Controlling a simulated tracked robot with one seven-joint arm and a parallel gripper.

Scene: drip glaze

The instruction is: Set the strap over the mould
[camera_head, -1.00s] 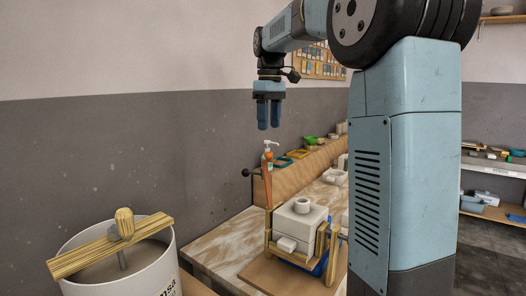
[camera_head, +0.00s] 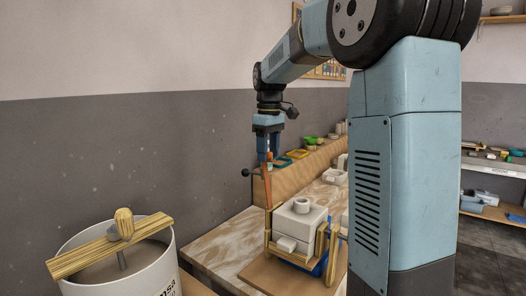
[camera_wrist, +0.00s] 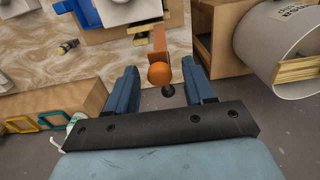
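The mould (camera_head: 301,217) is a white block with a round collar on top, standing in a wooden frame on a board. The orange strap (camera_head: 267,186) stands upright at the frame's left side, not across the mould's top. A black ball (camera_head: 246,173) sticks out beside its upper end. My gripper (camera_head: 269,158) points down at the strap's top end. In the wrist view the strap (camera_wrist: 159,42) ends in an orange knob between my two blue fingers (camera_wrist: 158,69), which are open with gaps on both sides. The mould is partly cut off there (camera_wrist: 116,10).
A white bucket (camera_head: 130,270) with a wooden bar across it stands at the front left. A low wooden wall (camera_head: 290,178) with coloured trays on it runs behind the bench (camera_head: 225,240). Small white pieces (camera_head: 335,177) lie farther back. Above the mould is free room.

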